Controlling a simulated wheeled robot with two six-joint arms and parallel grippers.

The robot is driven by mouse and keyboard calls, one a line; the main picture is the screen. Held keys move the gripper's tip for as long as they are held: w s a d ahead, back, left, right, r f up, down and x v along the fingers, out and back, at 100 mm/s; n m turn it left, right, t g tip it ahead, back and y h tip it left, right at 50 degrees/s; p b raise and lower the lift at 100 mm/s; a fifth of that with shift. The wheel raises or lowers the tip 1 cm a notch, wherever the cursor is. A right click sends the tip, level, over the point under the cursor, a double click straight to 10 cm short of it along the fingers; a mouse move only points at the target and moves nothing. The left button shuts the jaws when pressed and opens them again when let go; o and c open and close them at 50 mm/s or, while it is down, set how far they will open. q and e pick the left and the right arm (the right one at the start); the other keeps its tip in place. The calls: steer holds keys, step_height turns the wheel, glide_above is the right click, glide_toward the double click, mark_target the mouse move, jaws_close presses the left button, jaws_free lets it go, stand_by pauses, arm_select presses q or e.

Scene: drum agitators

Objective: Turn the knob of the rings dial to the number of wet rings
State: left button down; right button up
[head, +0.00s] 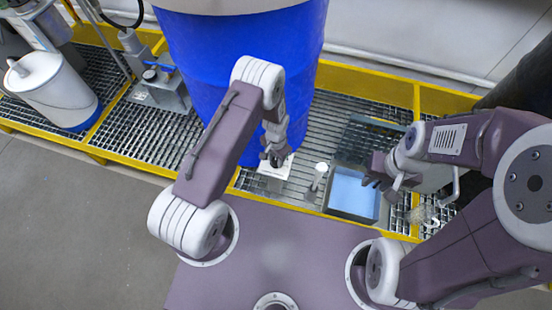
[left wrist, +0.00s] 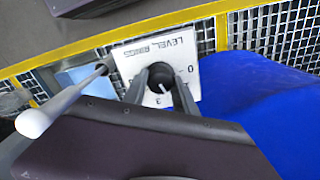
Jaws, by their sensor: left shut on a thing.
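The rings dial is a white plate (left wrist: 130,60) lettered "LEVEL RINGS", with a black knob (left wrist: 160,77) in its middle. A 0 and a 3 can be read; fingers hide other marks. A pale mark shows on the knob's lower edge; I cannot tell its exact number. My left gripper (left wrist: 161,88) is shut on the knob, one finger each side. In the head view the dial plate (head: 284,170) lies beneath my left gripper (head: 273,157). My right gripper (head: 378,177) is over the tray's right side, away from the dial; its jaw opening is unclear.
A white-ended rod (head: 320,170) stands right of the dial, beside a tray of blue liquid (head: 352,194). A blue drum (head: 240,50) stands behind the dial. A yellow-edged grating (head: 150,130) runs below. A white container (head: 50,85) stands far left.

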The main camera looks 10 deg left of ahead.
mark_target(276, 160)
arm_select(q)
steer(key=c, duration=1)
jaws_free()
step_height(276, 160, up, 9)
steer(key=shift+r+p, duration=0.1)
steer(key=shift+p, duration=0.9)
